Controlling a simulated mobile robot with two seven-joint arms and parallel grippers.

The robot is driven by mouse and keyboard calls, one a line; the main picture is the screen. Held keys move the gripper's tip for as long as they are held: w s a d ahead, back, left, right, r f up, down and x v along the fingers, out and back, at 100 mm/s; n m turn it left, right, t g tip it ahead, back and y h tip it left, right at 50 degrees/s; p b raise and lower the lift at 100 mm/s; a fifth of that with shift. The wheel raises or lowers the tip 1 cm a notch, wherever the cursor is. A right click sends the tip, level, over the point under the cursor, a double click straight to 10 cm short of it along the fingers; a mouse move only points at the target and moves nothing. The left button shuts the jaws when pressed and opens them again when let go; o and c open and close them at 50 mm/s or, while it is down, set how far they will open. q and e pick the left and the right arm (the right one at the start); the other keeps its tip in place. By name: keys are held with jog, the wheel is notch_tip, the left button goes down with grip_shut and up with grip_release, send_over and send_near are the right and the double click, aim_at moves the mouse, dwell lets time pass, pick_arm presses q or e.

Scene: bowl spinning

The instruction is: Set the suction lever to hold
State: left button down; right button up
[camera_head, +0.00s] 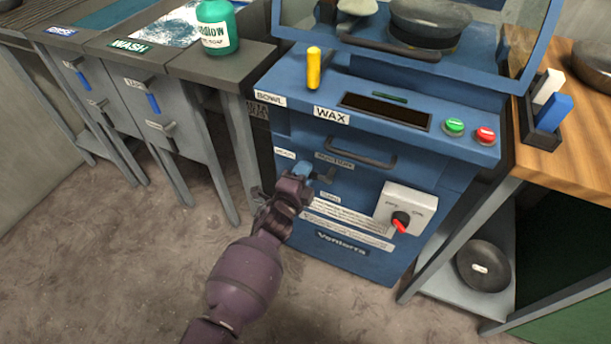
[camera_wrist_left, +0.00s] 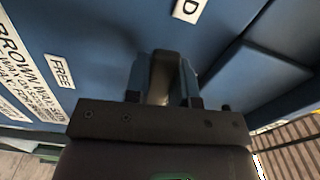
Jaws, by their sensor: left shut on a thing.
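My left gripper (camera_head: 298,178) is shut on the lever. In the left wrist view the lever (camera_wrist_left: 163,72) stands between the two fingers, its lower part hidden by the gripper. That view also shows the free label (camera_wrist_left: 59,71) at left and a label ending in D (camera_wrist_left: 189,9) above. My right gripper is out of view.
The machine front has a drawer handle (camera_head: 360,154) above the lever and a switch box (camera_head: 407,209) with a red knob at right. A yellow lever (camera_head: 313,68) stands on top. Grey wash cabinets (camera_head: 180,120) are at left and a wooden bench (camera_head: 585,130) at right.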

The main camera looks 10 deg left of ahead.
pick_arm(q)
jog(key=shift+r+m, duration=0.45)
jog(key=shift+m, duration=0.25)
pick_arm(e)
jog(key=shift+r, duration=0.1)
pick_arm(q)
jog(key=c, duration=1)
grip_release()
jog(key=shift+o, duration=0.2)
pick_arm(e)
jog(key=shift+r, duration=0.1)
pick_arm(q)
jog(key=shift+s+a, duration=0.1)
jog(key=shift+s, duration=0.15)
jog(key=p+v, duration=0.2)
jog(key=v, duration=0.8)
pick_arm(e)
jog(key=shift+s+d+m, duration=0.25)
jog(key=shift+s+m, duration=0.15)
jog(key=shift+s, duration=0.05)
pick_arm(q)
jog(key=shift+s, duration=0.1)
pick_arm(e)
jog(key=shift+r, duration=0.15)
